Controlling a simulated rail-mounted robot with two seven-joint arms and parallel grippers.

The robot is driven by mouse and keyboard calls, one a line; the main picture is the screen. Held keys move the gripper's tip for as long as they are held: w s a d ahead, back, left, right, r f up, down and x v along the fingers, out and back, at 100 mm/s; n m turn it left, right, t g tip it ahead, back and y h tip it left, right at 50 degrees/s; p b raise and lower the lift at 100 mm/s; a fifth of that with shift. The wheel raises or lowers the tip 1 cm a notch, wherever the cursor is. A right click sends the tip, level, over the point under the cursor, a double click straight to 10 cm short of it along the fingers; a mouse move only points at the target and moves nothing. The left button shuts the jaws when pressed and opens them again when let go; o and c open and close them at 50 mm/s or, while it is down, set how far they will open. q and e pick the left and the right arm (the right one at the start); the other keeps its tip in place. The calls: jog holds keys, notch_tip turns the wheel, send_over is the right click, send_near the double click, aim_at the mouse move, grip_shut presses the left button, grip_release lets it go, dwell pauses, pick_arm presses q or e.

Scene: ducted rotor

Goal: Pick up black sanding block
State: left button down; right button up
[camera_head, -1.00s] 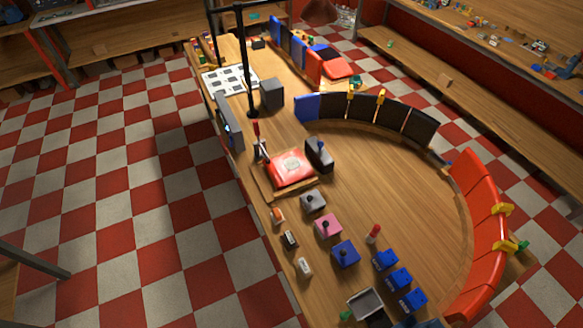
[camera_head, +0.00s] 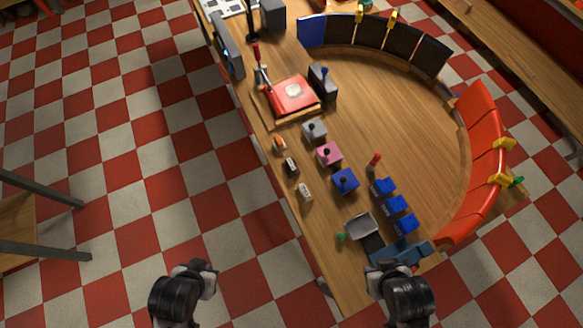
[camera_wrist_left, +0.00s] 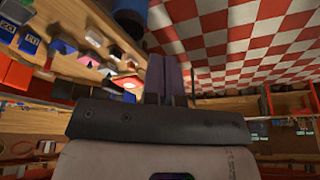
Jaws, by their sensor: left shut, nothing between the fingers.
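The black sanding block (camera_head: 291,166) lies near the left edge of the wooden table, between an orange block (camera_head: 278,144) and a white block (camera_head: 304,192). A small dark block that looks like it shows in the left wrist view (camera_wrist_left: 115,51). My left gripper (camera_wrist_left: 172,62) is shut and empty in the left wrist view, well apart from the blocks.
Grey (camera_head: 314,131), pink (camera_head: 329,154) and blue (camera_head: 345,181) knobbed blocks stand to the right of the row. A grey tray (camera_head: 361,227) and several blue blocks are nearer. Open checkered floor (camera_head: 140,170) is left of the table.

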pick_arm(q)
jog(key=c, duration=1.3)
grip_release()
jog(key=shift+d, duration=0.1)
jog(key=shift+c, duration=0.2)
jog(key=o, duration=1.1)
jog(key=shift+a, duration=0.2)
jog(key=shift+w+d, duration=0.1)
jog(key=shift+d, duration=0.05)
